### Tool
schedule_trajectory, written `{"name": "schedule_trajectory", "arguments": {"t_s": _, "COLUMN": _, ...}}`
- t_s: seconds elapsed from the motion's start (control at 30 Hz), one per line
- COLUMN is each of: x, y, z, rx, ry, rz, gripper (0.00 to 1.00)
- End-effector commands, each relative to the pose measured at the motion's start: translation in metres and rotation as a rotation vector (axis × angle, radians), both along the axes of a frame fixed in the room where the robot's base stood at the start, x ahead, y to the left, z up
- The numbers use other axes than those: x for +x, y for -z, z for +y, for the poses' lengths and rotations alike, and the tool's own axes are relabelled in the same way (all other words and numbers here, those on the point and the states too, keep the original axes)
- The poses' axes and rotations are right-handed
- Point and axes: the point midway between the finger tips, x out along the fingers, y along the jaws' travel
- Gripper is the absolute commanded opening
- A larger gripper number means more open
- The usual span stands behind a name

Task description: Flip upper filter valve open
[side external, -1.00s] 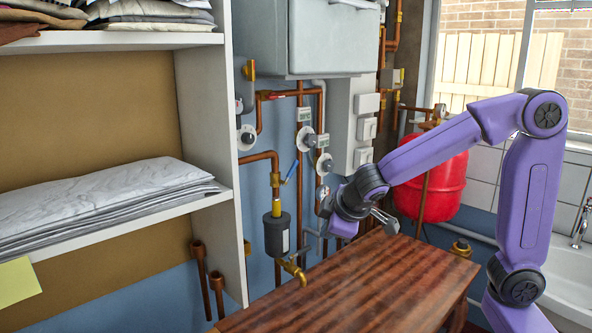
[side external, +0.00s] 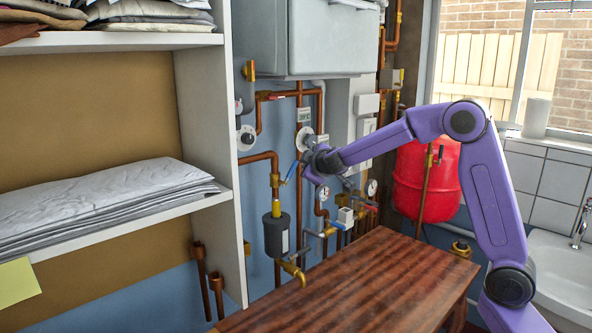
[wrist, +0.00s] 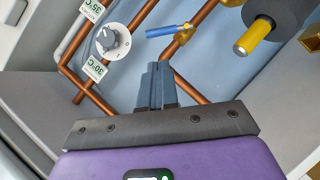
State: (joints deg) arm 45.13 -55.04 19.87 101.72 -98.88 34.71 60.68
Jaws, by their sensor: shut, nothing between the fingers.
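The filter (side external: 277,235) is a dark grey cylinder with brass fittings on a copper pipe, left of the wooden worktop's back edge. A valve with a blue lever (side external: 290,174) sits above and right of it. In the wrist view the blue lever (wrist: 162,31) sticks out sideways from a brass valve body (wrist: 184,34) on a copper pipe. My gripper (wrist: 157,68) is shut and empty, its tips below the lever in that picture with a visible gap. In the side view my gripper (side external: 304,168) is close to the lever's right; its fingertips are hard to make out.
A white dial (wrist: 113,41) and copper pipes lie beside my fingers. A white shelf unit (side external: 215,150) stands left, a grey boiler box (side external: 300,38) above. The wooden worktop (side external: 350,285) is clear. A red tank (side external: 425,180) hangs behind my arm.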

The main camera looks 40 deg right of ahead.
Motion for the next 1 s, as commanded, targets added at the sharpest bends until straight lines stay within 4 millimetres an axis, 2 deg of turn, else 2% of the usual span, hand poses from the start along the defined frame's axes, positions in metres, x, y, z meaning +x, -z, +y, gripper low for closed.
{"name": "schedule_trajectory", "arguments": {"t_s": 0.2, "x": 0.001, "y": 0.001, "z": 0.000, "rx": 0.001, "ry": 0.000, "rz": 0.001, "gripper": 0.00}}
{"name": "schedule_trajectory", "arguments": {"t_s": 0.37, "x": 0.012, "y": 0.006, "z": -0.006, "rx": 0.001, "ry": 0.002, "rz": 0.003, "gripper": 0.00}}
{"name": "schedule_trajectory", "arguments": {"t_s": 1.0, "x": 0.099, "y": 0.044, "z": -0.050, "rx": 0.001, "ry": 0.000, "rz": 0.002, "gripper": 0.00}}
